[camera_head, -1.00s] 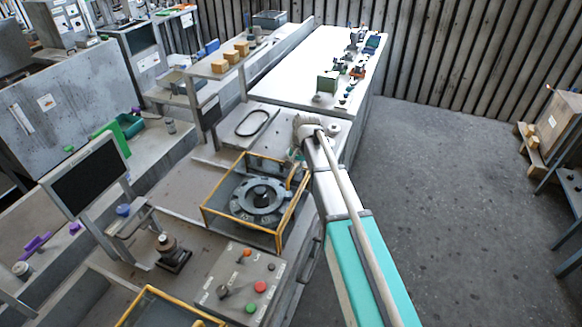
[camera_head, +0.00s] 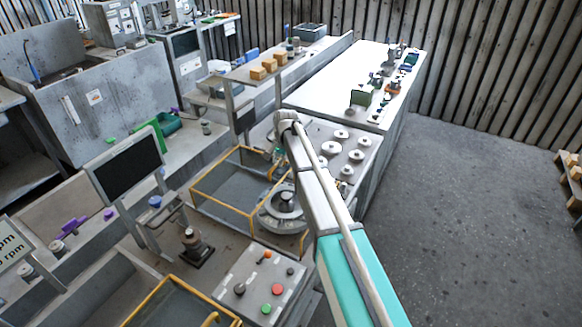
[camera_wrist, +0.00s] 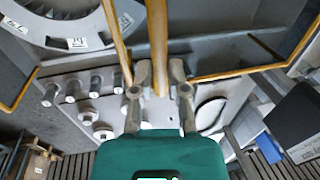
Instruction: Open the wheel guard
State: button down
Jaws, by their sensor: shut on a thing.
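The wheel guard (camera_head: 222,208) is a yellow-edged frame with see-through panels. In the head view it stands mostly left of the grey round wheel (camera_head: 283,203), and much of the wheel lies outside it. The wheel also shows at the top left of the wrist view (camera_wrist: 66,43). My gripper (camera_wrist: 160,73) is shut on a yellow bar of the guard (camera_wrist: 157,45) in the wrist view. In the head view, my gripper (camera_head: 280,156) is at the guard's far right corner, partly hidden by my arm.
A control panel (camera_head: 258,283) with red and green buttons stands in front of the wheel. A monitor (camera_head: 125,168) stands to the left. Several round metal parts (camera_head: 342,135) lie on the bench beyond my gripper.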

send_over(255, 163)
jog(key=shift+s, duration=0.15)
jog(key=shift+a, duration=0.1)
jog(key=c, duration=0.6)
grip_release()
jog(key=shift+a, duration=0.1)
jog(key=shift+c, duration=0.2)
jog(key=shift+r, duration=0.25)
notch_tip(255, 163, up, 9)
jog(key=p, duration=0.9)
jog(key=shift+d, duration=0.2)
jog(key=shift+r+p, duration=0.35)
jog(key=shift+p, duration=0.2)
